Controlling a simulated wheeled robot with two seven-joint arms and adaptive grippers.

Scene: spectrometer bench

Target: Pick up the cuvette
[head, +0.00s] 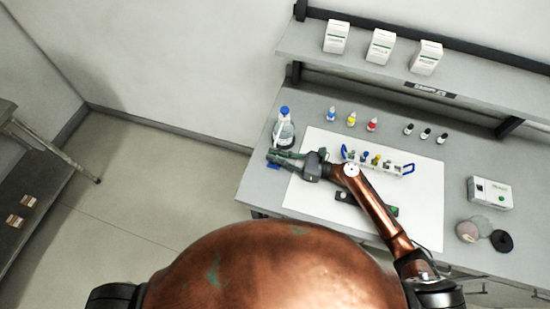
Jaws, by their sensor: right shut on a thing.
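My right gripper (273,159) reaches to the left over the bench, just in front of the wash bottle. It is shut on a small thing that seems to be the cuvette. The cuvette is too small and too hidden by the fingers to make out clearly. A small blue patch shows at the fingertips, and I cannot tell if it belongs to the cuvette or the gripper. My left gripper is not in view.
A blue-capped bottle (284,131) stands just behind my right gripper. Small dropper bottles (351,120) stand behind. A white device (490,193) and round discs sit at right.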

